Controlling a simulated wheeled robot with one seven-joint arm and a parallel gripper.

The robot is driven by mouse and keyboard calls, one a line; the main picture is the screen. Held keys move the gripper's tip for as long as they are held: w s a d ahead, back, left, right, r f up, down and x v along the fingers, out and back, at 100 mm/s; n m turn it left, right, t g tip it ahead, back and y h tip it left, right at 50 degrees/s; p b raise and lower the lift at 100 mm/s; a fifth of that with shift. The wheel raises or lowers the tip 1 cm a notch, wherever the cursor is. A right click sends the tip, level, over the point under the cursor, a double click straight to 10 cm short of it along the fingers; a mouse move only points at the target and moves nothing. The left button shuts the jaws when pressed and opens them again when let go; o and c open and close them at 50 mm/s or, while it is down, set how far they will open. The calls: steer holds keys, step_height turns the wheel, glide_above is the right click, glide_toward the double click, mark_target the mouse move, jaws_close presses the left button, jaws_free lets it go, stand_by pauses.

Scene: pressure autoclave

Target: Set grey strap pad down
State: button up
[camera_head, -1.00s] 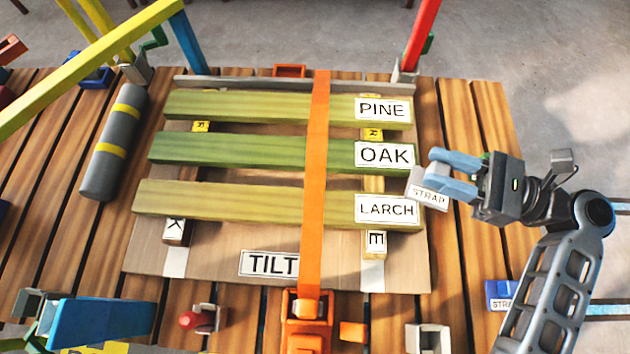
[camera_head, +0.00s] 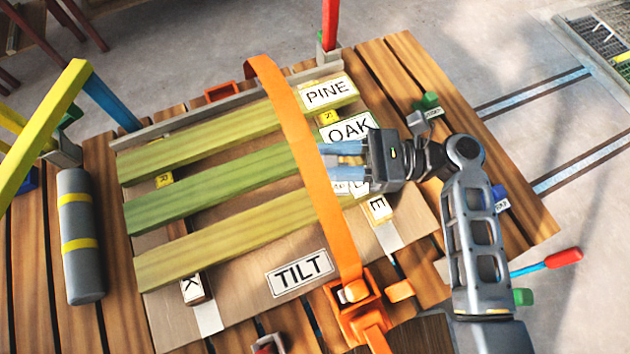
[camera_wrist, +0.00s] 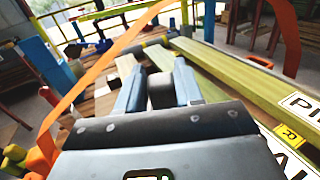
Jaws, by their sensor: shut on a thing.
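My gripper (camera_head: 328,155) is shut, its blue fingers reaching left over the right part of the boards, near the OAK label (camera_head: 349,129). In the wrist view, a grey block that appears to be the grey strap pad (camera_wrist: 160,93) sits between the fingers (camera_wrist: 158,88). In the head view the pad is mostly hidden by the fingers and cannot be made out clearly. The orange strap (camera_head: 310,165) arches over the boards, and the fingertips overlap its right edge in the picture. I cannot tell whether the pad touches a board or the strap.
The PINE board (camera_head: 215,135) and the lower LARCH board (camera_head: 215,240) lie on the tilt plate (camera_head: 250,312). An orange ratchet (camera_head: 358,310) stands in front. A grey cylinder (camera_head: 80,235) lies left.

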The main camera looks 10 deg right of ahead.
mark_target(319, 186)
steer(key=a, duration=0.1)
steer(key=s+a+f, duration=0.1)
steer(key=a+f, duration=0.1)
steer(key=shift+s, duration=0.25)
steer(key=shift+f, duration=2.05)
steer(key=shift+f, duration=0.15)
steer(key=o, duration=1)
steer(key=shift+d, duration=0.15)
steer(key=d, duration=0.4)
steer(key=s+d+b, duration=0.1)
steer(key=d, duration=0.6)
steer(key=shift+s+d+b, duration=0.2)
steer(key=shift+d+b, duration=0.1)
steer(key=shift+b, duration=0.05)
